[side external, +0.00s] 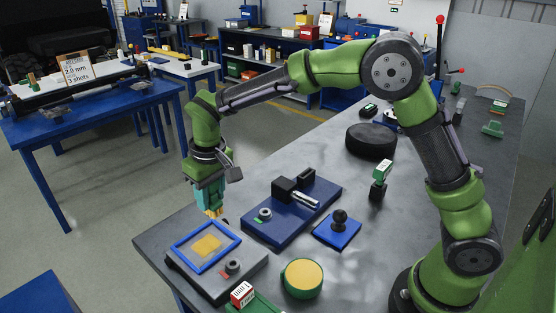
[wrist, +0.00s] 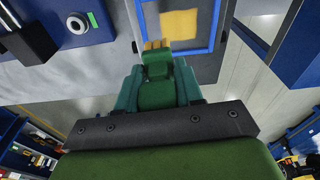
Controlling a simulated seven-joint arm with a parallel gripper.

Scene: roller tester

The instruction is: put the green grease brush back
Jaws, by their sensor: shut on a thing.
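My gripper (side external: 209,199) has teal fingers, points down, and is shut on the green grease brush. In the wrist view the brush's green body (wrist: 157,88) sits between the fingers, with its yellow bristles (wrist: 157,45) at the far end. In the side view only the bristles (side external: 215,213) show clearly, pointing down near the left edge of the grey table; the fingers hide the body. A blue frame around a yellow patch (side external: 207,245) lies on a grey base just in front of the brush. It also shows in the wrist view (wrist: 180,24).
A blue fixture plate (side external: 291,218) with a black block lies right of my gripper. A red-and-white box (side external: 242,294) stands at the front.

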